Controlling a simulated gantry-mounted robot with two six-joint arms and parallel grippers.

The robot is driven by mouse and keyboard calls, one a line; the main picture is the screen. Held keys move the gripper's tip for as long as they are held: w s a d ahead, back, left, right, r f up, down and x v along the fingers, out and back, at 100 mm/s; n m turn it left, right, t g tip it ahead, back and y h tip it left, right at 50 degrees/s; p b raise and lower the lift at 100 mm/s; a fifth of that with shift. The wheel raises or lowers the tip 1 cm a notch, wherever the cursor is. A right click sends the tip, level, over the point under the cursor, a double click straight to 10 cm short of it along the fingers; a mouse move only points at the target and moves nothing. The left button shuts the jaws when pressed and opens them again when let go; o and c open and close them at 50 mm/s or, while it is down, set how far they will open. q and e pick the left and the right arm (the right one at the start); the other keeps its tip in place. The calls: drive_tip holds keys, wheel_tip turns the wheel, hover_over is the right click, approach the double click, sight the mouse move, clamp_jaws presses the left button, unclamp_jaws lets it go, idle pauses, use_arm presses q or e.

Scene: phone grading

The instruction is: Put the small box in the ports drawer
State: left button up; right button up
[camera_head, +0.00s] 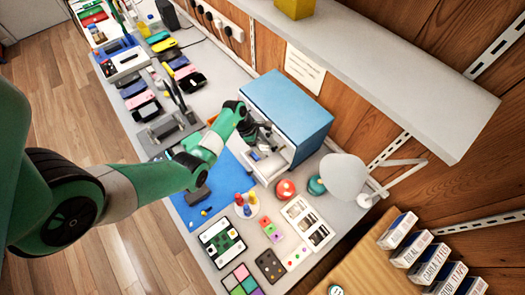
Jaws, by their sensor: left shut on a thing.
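A blue-topped drawer cabinet (290,100) stands on the bench against the wooden wall. A light grey drawer (268,172) is pulled out from its front, with small objects inside that I cannot make out. My left arm reaches across from the left, and its dark gripper (262,136) is at the cabinet's front, above the back of the open drawer. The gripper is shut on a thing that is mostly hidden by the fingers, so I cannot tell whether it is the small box. The drawer's label does not show. My right gripper is not in view.
A blue mat (190,208) lies left of the drawer. A red ball (285,189), coloured bottles (246,205) and a white lamp (345,177) stand nearby. Several phones (143,104) line the bench's far part. A shelf (390,75) overhangs the right side.

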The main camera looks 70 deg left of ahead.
sight(261, 147)
use_arm(q)
wheel_tip(261, 147, down, 3)
drive_tip(key=shift+w+f+b, duration=0.1)
drive_tip(key=shift+f+b, duration=0.1)
drive_tip(key=shift+b, duration=0.45)
drive_tip(key=o, duration=1)
drive_tip(key=shift+o, duration=0.2)
drive_tip(key=shift+r, duration=0.15)
drive_tip(key=shift+a+r+p, duration=0.1)
drive_tip(key=shift+r+p, duration=0.25)
drive_tip(key=p+v, duration=0.4)
drive_tip(key=v, duration=0.7)
